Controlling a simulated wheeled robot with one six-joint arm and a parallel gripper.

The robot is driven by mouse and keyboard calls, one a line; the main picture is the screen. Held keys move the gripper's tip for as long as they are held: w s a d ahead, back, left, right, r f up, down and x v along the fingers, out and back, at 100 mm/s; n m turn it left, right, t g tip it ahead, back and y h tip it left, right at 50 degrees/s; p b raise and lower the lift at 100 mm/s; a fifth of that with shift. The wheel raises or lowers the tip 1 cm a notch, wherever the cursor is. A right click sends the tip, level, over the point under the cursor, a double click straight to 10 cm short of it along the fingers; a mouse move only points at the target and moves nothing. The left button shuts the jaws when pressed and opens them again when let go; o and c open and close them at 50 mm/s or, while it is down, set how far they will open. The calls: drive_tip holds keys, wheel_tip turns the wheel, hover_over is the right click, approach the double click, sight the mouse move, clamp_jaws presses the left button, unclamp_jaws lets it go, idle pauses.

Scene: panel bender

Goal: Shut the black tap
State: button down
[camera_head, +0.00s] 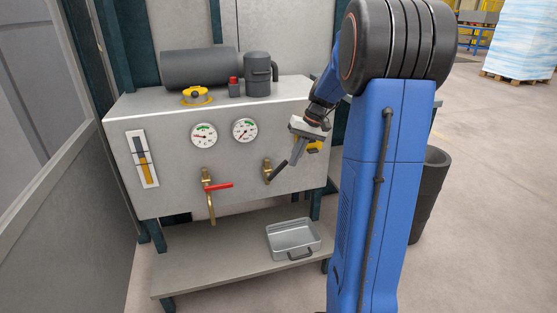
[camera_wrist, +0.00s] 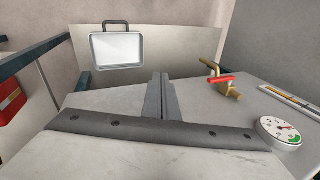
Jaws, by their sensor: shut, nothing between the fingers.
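The black tap (camera_head: 267,167) is a brass valve on the right part of the grey panel's front, with a black lever (camera_head: 278,172). The lever slants from lower left to upper right. My gripper (camera_head: 296,161) is just right of the lever's upper end in the head view, its fingers closed together and pointing down-left. I cannot tell whether they touch the lever. In the wrist view the shut fingers (camera_wrist: 160,93) hold nothing. I cannot make out the black tap there; it may be hidden behind the fingers.
Left of it is a red-handled tap (camera_head: 217,186), also in the wrist view (camera_wrist: 222,79). Two gauges (camera_head: 245,130) sit above. A metal tray (camera_head: 293,240) stands on the lower shelf (camera_head: 205,272). A dark bin (camera_head: 430,190) stands right of my arm.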

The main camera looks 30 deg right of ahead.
drive_tip(key=w+a+r+h, duration=0.7)
drive_tip(key=a+r+h, duration=0.1)
approach(286, 164)
wheel_tip(286, 164, down, 5)
drive_tip(key=w+a, duration=0.1)
drive_tip(key=w, duration=0.2)
drive_tip(key=shift+s+d+f+n+t, duration=0.3)
drive_tip(key=shift+d+f+n, duration=0.1)
drive_tip(key=shift+f, duration=0.2)
drive_tip(key=shift+d+f, duration=0.1)
drive_tip(key=shift+d, duration=0.2)
drive_tip(key=shift+s+d+f, duration=0.2)
drive_tip(key=shift+d, duration=0.25)
drive_tip(key=shift+s+d+f, duration=0.15)
drive_tip(key=shift+d+f, duration=0.05)
drive_tip(key=shift+d, duration=0.3)
drive_tip(key=shift+s+d+f+y, duration=0.15)
drive_tip(key=shift+d+f+y, duration=0.25)
drive_tip(key=shift+y, duration=0.5)
drive_tip(key=shift+s+d+f, duration=0.15)
drive_tip(key=shift+d+f, duration=0.4)
drive_tip(key=shift+f, duration=0.15)
drive_tip(key=shift+s+d+f, duration=0.15)
drive_tip(key=shift+d+f, duration=0.45)
drive_tip(key=shift+f, duration=0.1)
